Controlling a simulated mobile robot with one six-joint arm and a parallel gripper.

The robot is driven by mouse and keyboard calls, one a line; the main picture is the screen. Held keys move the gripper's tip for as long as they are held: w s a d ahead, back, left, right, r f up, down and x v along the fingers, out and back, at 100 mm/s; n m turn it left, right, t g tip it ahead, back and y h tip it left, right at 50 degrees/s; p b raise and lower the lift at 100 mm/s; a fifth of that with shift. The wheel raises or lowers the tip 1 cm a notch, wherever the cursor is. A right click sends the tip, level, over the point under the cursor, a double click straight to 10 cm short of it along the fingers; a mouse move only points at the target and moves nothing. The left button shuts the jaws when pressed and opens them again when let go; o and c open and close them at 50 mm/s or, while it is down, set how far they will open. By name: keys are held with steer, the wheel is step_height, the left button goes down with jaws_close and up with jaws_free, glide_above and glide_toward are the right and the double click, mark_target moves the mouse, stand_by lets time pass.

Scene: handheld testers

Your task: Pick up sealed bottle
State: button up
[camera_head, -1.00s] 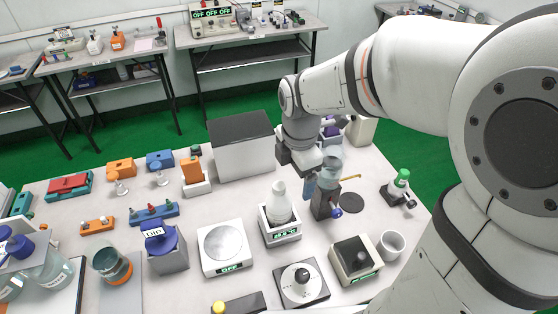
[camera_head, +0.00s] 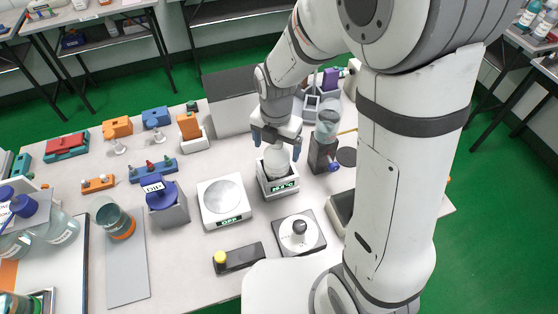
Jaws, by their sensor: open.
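A whitish bottle (camera_head: 278,162) stands upright in a small white device (camera_head: 280,187) with a green digital display on its front, in the middle of the table. My gripper (camera_head: 277,145) is open and points down over the bottle. One finger shows on each side of the bottle's upper part. The bottle's top is hidden by the gripper. I cannot tell whether the fingers touch the bottle.
A dark stand with a clear vessel (camera_head: 325,140) is close on the right. A scale (camera_head: 223,202) is at the left and a white plate with a black knob (camera_head: 299,236) in front. A grey-topped box (camera_head: 228,95) stands behind.

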steer(key=shift+f, duration=0.65)
steer(key=shift+c, duration=0.6)
steer(key=shift+r, duration=0.1)
jaws_close()
